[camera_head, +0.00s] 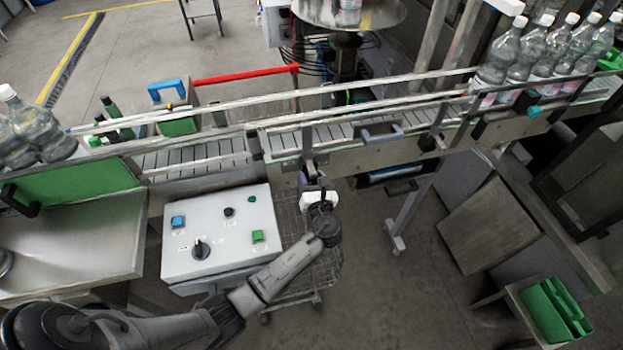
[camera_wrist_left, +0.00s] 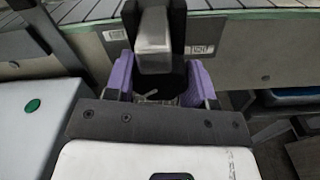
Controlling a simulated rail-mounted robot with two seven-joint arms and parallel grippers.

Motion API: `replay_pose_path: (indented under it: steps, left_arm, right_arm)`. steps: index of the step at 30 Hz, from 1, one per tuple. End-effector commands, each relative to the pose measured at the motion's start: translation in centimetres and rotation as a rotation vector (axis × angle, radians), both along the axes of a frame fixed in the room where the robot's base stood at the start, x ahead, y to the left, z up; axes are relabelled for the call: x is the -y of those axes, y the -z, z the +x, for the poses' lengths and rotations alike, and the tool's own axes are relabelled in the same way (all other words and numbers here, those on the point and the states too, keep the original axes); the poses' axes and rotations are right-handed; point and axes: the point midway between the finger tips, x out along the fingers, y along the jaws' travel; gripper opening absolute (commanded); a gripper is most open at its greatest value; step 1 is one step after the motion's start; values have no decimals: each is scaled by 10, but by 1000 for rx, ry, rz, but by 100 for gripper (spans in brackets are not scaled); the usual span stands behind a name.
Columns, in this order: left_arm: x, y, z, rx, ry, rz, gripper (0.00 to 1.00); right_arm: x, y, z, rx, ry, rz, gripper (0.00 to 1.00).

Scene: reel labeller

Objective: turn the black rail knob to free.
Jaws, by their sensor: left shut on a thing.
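The black rail knob (camera_wrist_left: 172,82) sits low on the front side of the conveyor, below a grey upright bracket (camera_wrist_left: 154,42). My left gripper (camera_wrist_left: 161,80) is shut on the knob, one purple finger on each side of it. The bracket covers part of the knob in the left wrist view, so its turned position cannot be read. In the head view my left gripper (camera_head: 312,182) reaches the conveyor front from below, and the knob is mostly hidden there. My right gripper is in neither view.
A white control box (camera_head: 222,232) with buttons and a black selector stands left of my left gripper. The conveyor (camera_head: 340,132) and its rails run across above it. Bottles (camera_head: 497,58) stand at the right. A wheeled stand leg (camera_head: 410,215) is to the right, with open floor between.

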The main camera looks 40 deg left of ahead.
Motion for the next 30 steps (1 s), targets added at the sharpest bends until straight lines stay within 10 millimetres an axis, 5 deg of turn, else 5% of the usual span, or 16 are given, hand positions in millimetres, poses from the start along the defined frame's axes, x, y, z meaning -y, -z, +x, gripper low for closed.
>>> replay_pose_path:
  steps: [14, 30]
  left_arm:
    - [0, 0, 0, 83, 0, -59, 26]
    - [1, 2, 0, 486, 0, -342, 26]
  right_arm:
    - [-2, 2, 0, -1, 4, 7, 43]
    - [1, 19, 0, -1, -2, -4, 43]
